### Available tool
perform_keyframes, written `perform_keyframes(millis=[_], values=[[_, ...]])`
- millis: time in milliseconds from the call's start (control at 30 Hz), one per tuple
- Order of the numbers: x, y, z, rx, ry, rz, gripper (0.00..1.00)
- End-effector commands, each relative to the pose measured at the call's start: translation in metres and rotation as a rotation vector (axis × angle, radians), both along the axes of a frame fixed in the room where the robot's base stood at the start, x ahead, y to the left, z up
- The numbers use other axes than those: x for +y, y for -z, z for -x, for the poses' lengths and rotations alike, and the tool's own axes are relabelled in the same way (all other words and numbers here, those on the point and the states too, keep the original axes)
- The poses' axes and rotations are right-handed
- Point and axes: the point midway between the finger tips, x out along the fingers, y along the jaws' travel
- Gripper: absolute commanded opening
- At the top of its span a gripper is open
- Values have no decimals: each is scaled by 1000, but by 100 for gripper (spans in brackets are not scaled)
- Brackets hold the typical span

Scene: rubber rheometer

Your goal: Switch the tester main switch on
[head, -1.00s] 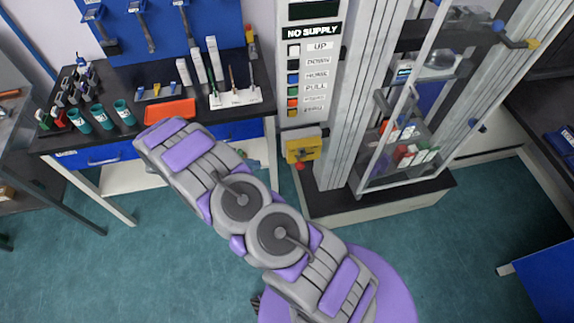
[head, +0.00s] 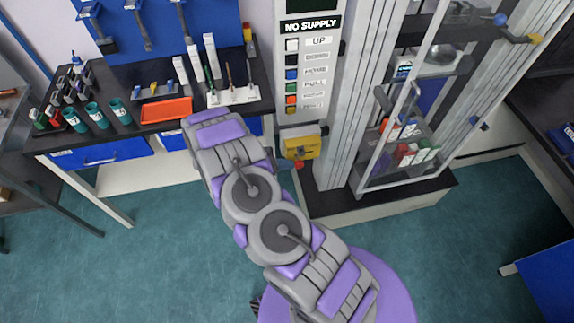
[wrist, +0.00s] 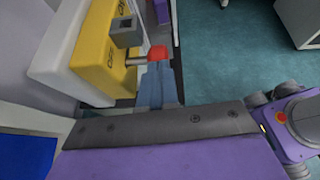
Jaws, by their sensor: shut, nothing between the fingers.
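The tester main switch is a yellow plate (head: 301,147) on a pale box at the lower front of the tester column. In the wrist view its yellow face (wrist: 92,55) is close at upper left, with partly readable black lettering, a grey block (wrist: 125,33) and a short rod ending in a red knob (wrist: 157,52). My gripper (wrist: 157,75) is shut and empty, its tips just below the red knob in the picture. I cannot tell if they touch it.
The tester's display reads NO SUPPLY (head: 311,24), above a column of coloured buttons. A bench (head: 85,140) with an orange tray (head: 166,111), cups and tools stands at left. A glazed tester frame (head: 410,120) stands right of the switch. The green floor is open.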

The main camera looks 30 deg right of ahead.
Motion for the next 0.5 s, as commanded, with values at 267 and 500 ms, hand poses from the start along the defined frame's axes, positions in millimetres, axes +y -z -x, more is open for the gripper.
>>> perform_keyframes(millis=[267, 500], values=[[-3, 1, 1, 0, 1, 0, 0], [-6, 0, 1, 0, 1, 2, 0]])
